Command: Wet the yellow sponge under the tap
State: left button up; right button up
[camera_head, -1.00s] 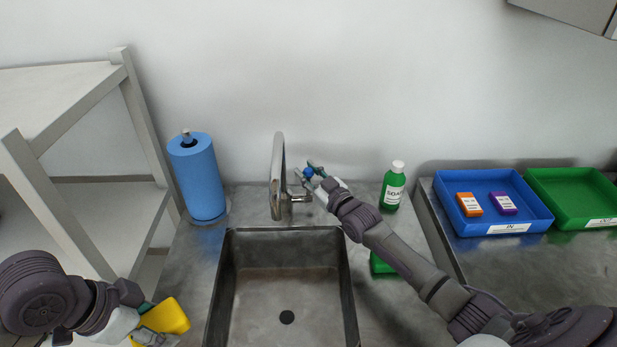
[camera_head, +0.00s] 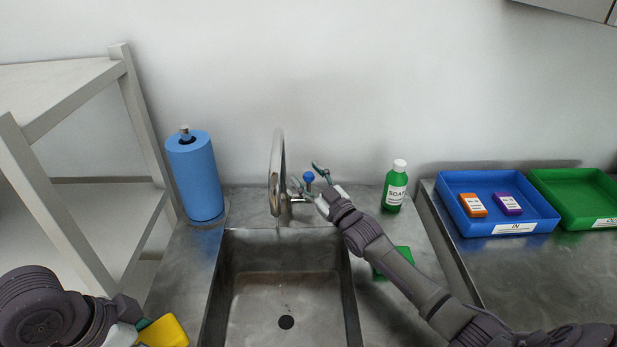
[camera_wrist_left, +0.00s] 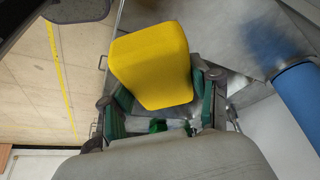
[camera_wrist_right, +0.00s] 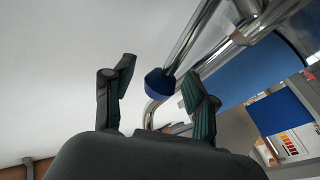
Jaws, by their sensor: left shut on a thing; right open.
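The yellow sponge (camera_head: 166,333) is at the bottom left of the head view, left of the sink (camera_head: 250,301). My left gripper (camera_head: 143,330) is shut on it; in the left wrist view the sponge (camera_wrist_left: 150,62) sits between the two green-padded fingers. The metal tap (camera_head: 276,165) stands at the sink's back edge. Its blue knob (camera_head: 308,176) is on the right. My right gripper (camera_wrist_right: 160,82) is open, with its fingers on either side of the blue knob (camera_wrist_right: 159,81). Touch is not clear. I cannot tell whether water is running.
A blue paper roll (camera_head: 195,179) stands left of the tap, beside a white shelf (camera_head: 84,200). A green soap bottle (camera_head: 396,188) and a green block (camera_head: 396,261) are right of the sink. Blue tray (camera_head: 512,228) and green tray (camera_head: 590,222) lie farther right. The basin is empty of objects.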

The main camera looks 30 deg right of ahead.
jog(key=v, duration=0.7)
jog(key=shift+s, duration=0.25)
jog(key=shift+r, duration=0.1)
